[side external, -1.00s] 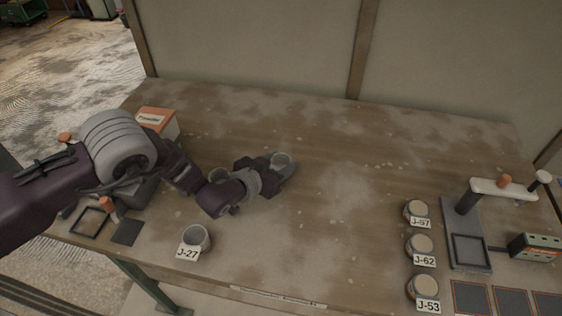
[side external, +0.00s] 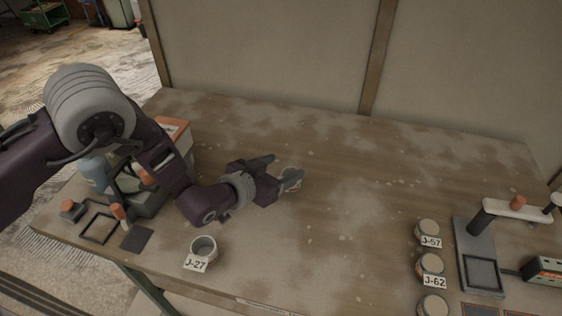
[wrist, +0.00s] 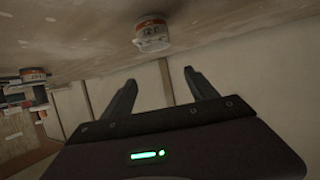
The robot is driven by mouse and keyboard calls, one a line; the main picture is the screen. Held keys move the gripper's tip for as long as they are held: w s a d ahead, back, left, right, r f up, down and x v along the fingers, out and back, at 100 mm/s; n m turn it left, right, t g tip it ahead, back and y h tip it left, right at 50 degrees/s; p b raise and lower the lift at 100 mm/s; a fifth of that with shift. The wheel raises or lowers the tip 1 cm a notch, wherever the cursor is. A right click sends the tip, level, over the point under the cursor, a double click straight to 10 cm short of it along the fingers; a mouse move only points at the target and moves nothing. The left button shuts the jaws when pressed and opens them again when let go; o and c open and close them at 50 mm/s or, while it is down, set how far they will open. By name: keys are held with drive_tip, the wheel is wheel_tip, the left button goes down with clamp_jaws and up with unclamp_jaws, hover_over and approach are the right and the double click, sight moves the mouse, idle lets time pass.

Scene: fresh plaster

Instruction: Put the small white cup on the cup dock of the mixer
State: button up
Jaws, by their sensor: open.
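A small whitish cup (side external: 291,173) stands on the table by my gripper's fingertips, partly covered by a finger in the side view. In the wrist view, which is upside down, a pale cup with a label and orange marks (wrist: 152,35) lies beyond the fingertips, apart from them. My gripper (side external: 280,170) is open, and nothing is between its fingers (wrist: 160,78). At the right stands a grey device with a white top arm and a framed base (side external: 480,272). At the left is a dark machine (side external: 148,195), partly behind my arm. I cannot tell which is the mixer.
A pale cup labelled J-27 (side external: 203,248) stands near the front edge. Lidded jars J-57 (side external: 428,230) and J-62 (side external: 430,264) stand at the right, with another jar (side external: 433,305) below. A dark pad (side external: 136,239) lies at the left.

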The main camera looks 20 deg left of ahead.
wheel_tip(320, 180, up, 2)
drive_tip(key=s+a+r+n+g+y, duration=0.1)
drive_tip(key=s+a+r+n+y, duration=0.15)
drive_tip(key=a+r, duration=0.65)
drive_tip(key=s+a+r+n+g+y, duration=0.1)
drive_tip(key=s+a+r+g, duration=0.15)
drive_tip(key=a+r, duration=0.55)
drive_tip(key=s+a+r+g, duration=0.1)
drive_tip(key=s+a+r, duration=0.1)
drive_tip(key=s, duration=0.8)
drive_tip(key=s+a+r+g+y, duration=0.1)
drive_tip(key=s+a, duration=0.4)
drive_tip(key=s, duration=0.6)
drive_tip(key=s+a+r+n+g+y, duration=0.1)
drive_tip(key=s+a+r, duration=0.2)
drive_tip(key=s, duration=0.8)
drive_tip(key=shift+a, duration=0.35)
